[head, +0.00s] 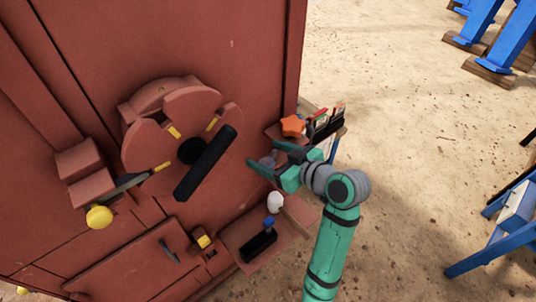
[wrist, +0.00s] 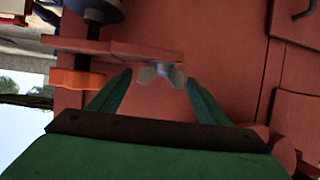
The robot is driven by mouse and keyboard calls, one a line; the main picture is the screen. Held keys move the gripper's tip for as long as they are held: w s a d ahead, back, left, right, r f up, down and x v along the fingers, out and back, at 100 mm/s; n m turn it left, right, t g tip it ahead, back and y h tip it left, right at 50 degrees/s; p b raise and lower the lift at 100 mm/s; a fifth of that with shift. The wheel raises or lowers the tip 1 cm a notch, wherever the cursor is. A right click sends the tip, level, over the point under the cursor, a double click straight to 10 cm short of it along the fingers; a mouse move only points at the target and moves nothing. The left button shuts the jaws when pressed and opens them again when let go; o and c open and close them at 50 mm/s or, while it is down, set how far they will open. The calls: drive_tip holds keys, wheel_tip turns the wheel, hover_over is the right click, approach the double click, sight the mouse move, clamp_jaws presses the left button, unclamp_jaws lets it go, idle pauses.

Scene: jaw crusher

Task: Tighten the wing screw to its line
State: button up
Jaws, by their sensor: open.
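The wing screw (wrist: 158,74) is a small grey piece with two wings, on the red machine body (wrist: 225,40). In the wrist view it lies between the tips of my gripper (wrist: 159,79). The fingers are spread, one on each side, with a gap to each wing. In the head view the grey screw (head: 267,160) shows partly between the green fingers of my gripper (head: 265,155), which is open at the machine's right side. I cannot make out the line for the screw in either view.
An orange star knob (head: 291,126) sits just beyond my gripper, by a small rack (head: 326,122). A wheel with a black handle (head: 206,163) is to the left. A white knob (head: 275,202) and a blue-topped lever (head: 268,222) are below. Sandy ground (head: 400,130) lies right.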

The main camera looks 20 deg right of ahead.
drive_tip(key=c, duration=1.1)
drive_tip(key=shift+o, duration=0.2)
drive_tip(key=shift+m+h, duration=0.3)
drive_tip(key=shift+h, duration=0.1)
drive_tip(key=m+t+h, duration=0.1)
drive_tip(key=m+h, duration=0.1)
drive_tip(key=shift+a+m+h, duration=0.15)
drive_tip(key=shift+m+h, duration=0.15)
drive_tip(key=shift+h, duration=0.1)
drive_tip(key=shift+m+h, duration=1.8)
drive_tip(key=shift+h, duration=0.4)
drive_tip(key=shift+d, duration=0.2)
drive_tip(key=o, duration=1.1)
drive_tip(key=shift+c, duration=0.2)
drive_tip(key=shift+a, duration=0.1)
